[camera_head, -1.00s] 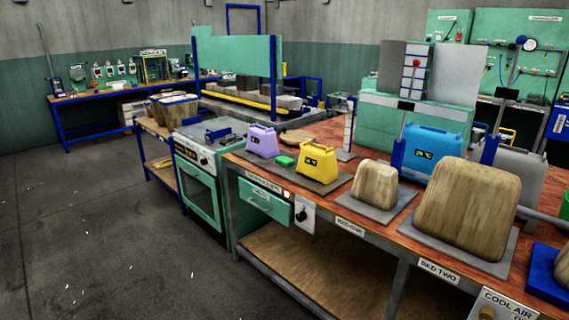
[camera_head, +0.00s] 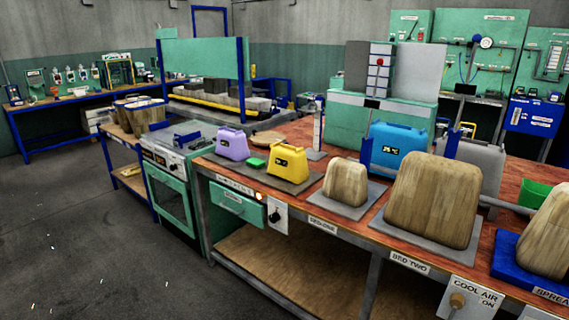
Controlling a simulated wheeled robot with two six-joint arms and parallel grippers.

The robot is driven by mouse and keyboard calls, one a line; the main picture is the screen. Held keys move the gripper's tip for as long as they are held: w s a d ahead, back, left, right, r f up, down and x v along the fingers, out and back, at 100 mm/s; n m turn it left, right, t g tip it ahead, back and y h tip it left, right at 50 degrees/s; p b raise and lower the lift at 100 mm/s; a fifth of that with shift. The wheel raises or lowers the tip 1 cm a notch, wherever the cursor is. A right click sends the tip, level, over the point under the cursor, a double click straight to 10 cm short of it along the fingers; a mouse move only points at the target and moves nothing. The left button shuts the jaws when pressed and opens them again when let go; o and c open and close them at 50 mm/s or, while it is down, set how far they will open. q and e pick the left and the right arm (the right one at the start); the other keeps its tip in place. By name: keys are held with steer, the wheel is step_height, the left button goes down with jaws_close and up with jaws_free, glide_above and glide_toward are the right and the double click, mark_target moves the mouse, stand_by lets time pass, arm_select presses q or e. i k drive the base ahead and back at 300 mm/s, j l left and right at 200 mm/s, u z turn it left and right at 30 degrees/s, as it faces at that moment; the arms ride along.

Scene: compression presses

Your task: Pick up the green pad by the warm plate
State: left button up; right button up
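The small green pad (camera_head: 257,163) lies on the dark grey warm plate (camera_head: 283,183) at the left end of the red-brown bench top. It sits between a purple block with a handle (camera_head: 232,144) and a yellow block with a handle (camera_head: 287,163). Neither of my grippers shows in the head view.
Wooden blocks (camera_head: 344,182) and (camera_head: 433,197) stand on grey plates along the bench. A blue block (camera_head: 398,150) stands behind them. A green stove (camera_head: 175,195) adjoins the bench's left end. The dark floor (camera_head: 80,235) at left is clear.

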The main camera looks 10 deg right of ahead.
mark_target(254, 162)
steer(key=i+j+z, duration=0.1)
steer(key=i+z, duration=0.15)
steer(key=z, duration=0.2)
steer(key=i+j+z, duration=0.15)
steer(key=z, duration=0.3)
